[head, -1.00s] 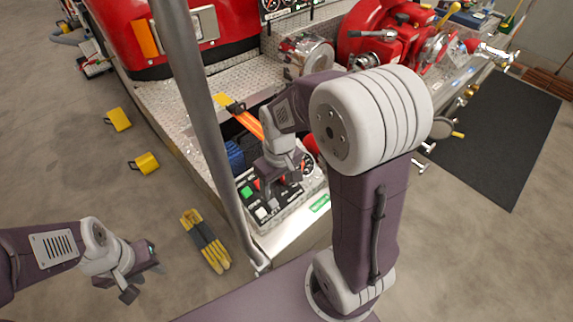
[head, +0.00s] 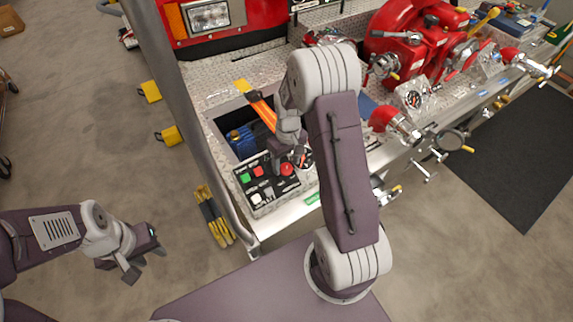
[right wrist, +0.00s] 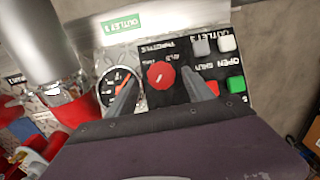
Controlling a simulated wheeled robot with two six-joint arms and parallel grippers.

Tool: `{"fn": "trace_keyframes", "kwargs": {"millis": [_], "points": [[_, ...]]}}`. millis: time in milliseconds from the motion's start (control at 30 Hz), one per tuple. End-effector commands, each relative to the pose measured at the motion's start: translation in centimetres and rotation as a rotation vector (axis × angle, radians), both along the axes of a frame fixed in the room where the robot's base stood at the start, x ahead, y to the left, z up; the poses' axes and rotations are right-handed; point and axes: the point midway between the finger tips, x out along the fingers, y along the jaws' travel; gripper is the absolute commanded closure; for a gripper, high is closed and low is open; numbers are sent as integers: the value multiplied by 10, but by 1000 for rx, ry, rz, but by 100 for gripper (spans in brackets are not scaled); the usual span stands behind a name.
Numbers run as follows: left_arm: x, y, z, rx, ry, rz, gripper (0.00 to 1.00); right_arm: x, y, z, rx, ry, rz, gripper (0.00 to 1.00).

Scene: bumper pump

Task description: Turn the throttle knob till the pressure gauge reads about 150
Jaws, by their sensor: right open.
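The throttle knob is a red round knob (head: 287,169) with a white pointer line, on the black control panel (head: 243,189). The right wrist view shows the knob (right wrist: 160,76) between the two fingers of my right gripper (right wrist: 161,74), which is open; contact cannot be told. The pressure gauge (right wrist: 113,86) is a round dial with an orange needle beside the knob, partly covered by a finger; its reading is too small to tell. In the head view my right gripper (head: 290,160) is over the panel. My left gripper (head: 145,262) is open and empty, away from the panel.
Green, red and white buttons (head: 245,177) sit beside the knob. An open bin with an orange-handled tool (head: 262,112) lies behind the panel. Red pump parts (head: 408,40) fill the back right.

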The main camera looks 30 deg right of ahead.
Motion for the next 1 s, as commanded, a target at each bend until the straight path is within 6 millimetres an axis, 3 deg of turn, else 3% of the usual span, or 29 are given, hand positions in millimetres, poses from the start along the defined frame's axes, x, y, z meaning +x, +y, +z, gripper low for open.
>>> {"fn": "trace_keyframes", "kwargs": {"millis": [133, 400, 600, 633, 1000], "points": [[0, 0, 1, 0, 0, 0, 64, 0, 1, -15, 0, 1, 0, 39], [0, 0, 1, 0, 0, 0, 64, 0, 1, -17, -1, -1, 0, 39], [0, 0, 1, 0, 0, 0, 64, 0, 1, -17, -1, -1, 1, 95], [0, 0, 1, 0, 0, 0, 64, 0, 1, -17, -1, -2, 0, 100], [0, 0, 5, 0, 0, 0, 64, 1, -2, -16, 89, 4, -149, 100]]}}
